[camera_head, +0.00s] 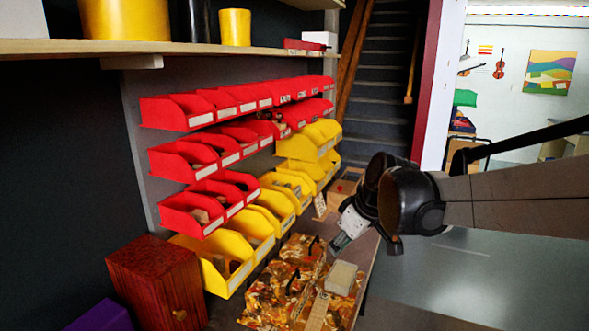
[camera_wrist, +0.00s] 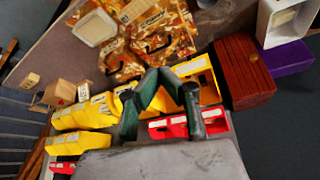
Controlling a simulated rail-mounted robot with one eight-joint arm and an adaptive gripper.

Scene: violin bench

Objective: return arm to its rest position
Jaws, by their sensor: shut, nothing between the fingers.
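My gripper (camera_head: 338,243) hangs from the dark end of my arm at the right of the head view, above the bench's right side. Its fingers point down and to the left, over a patterned orange-brown cloth or case (camera_head: 268,297). In the wrist view my gripper (camera_wrist: 159,74) shows two dark green fingers that slant together at their tips. It is shut and empty. The same patterned surface (camera_wrist: 115,65) lies beyond the fingertips, with a pale block (camera_wrist: 95,28) on it.
Red bins (camera_head: 180,160) and yellow bins (camera_head: 228,275) fill the wall rack left of my gripper. A dark red wooden box (camera_head: 155,280) stands at front left. A wooden shelf (camera_head: 220,48) runs above.

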